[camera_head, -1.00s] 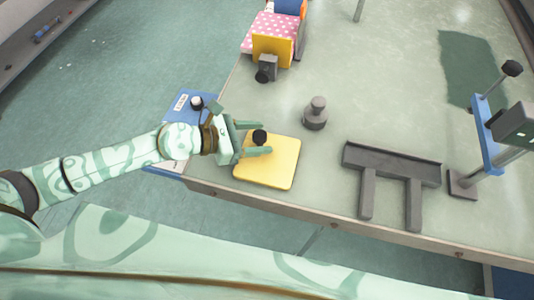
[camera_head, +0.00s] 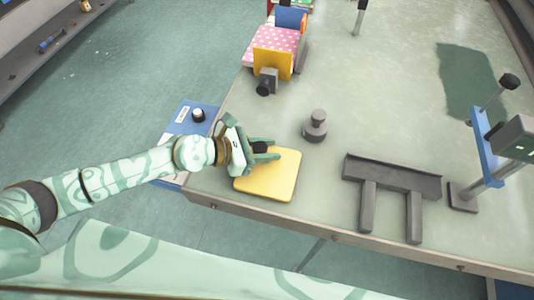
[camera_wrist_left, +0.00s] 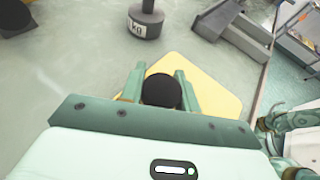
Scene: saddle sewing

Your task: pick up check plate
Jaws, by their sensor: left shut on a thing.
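The check plate (camera_head: 268,181) is a flat yellow plate with a black round knob (camera_head: 260,148). It lies near the front left corner of the table, and its yellow surface also shows in the left wrist view (camera_wrist_left: 213,92). My left gripper (camera_head: 265,152) is at the plate, its two green fingers shut on the knob. In the left wrist view the knob (camera_wrist_left: 162,91) sits between the fingers, and the gripper body hides the near part of the plate. I cannot tell whether the plate touches the table.
A grey weight (camera_head: 315,126) stands right of the plate. A dark grey bracket (camera_head: 390,178) lies farther right, near a blue stand (camera_head: 487,135). A pink dotted fabric piece with a yellow plate (camera_head: 272,62) is at the back. A blue box (camera_head: 190,120) is left of the table.

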